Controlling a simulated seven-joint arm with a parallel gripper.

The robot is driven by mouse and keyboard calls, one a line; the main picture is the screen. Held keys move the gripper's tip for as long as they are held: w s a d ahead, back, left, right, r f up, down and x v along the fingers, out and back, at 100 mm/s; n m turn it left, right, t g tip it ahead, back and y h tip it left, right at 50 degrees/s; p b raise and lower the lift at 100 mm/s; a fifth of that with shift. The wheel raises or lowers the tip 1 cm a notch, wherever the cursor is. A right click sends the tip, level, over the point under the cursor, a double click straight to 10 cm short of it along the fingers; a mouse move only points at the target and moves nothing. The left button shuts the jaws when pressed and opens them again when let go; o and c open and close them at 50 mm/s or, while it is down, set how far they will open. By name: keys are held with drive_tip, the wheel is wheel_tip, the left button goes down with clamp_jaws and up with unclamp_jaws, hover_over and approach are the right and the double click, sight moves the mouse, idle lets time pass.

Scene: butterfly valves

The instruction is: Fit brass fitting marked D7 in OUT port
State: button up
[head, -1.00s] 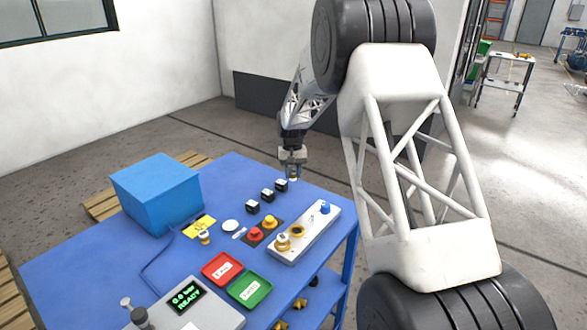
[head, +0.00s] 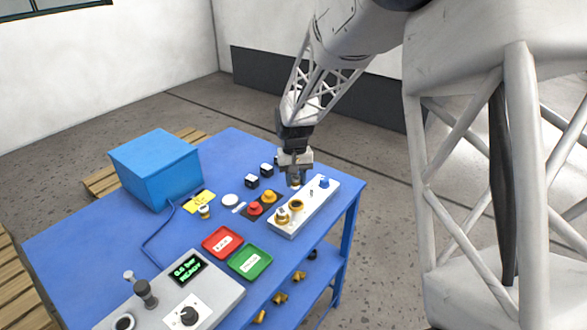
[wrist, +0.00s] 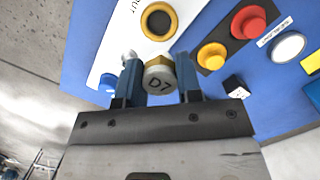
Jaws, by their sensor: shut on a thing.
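My gripper (wrist: 159,62) is shut on a brass fitting (wrist: 158,80) with a grey end face marked D7, held between its two blue fingers. In the head view my gripper (head: 295,183) is over the far side of the white port block (head: 311,208). In the wrist view an open brass ring port (wrist: 159,20) lies just beyond the fitting, beside the lettering OUT. That port also shows in the head view (head: 296,205). The fitting is apart from the port. A brass piece (head: 282,216) sits at the block's near end, and a blue knob (head: 324,182) at its far end.
Red (head: 255,208) and yellow (head: 269,196) buttons stand left of the block. Black cubes (head: 252,181), a white disc (head: 230,200), red (head: 222,242) and green (head: 250,262) trays, a blue box (head: 157,170) and a control panel (head: 180,298) are on the blue table.

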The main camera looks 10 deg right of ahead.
sight(296, 207)
drive_tip(key=shift+s, duration=1.15)
drive_tip(key=shift+f, duration=0.15)
drive_tip(key=shift+f, duration=1.65)
drive_tip(key=shift+f, duration=1.15)
idle(1.6)
drive_tip(key=o, duration=0.8)
drive_tip(key=shift+f, duration=0.1)
drive_tip(key=shift+c, duration=0.2)
drive_tip(key=shift+s, duration=0.1)
drive_tip(key=shift+c, duration=0.9)
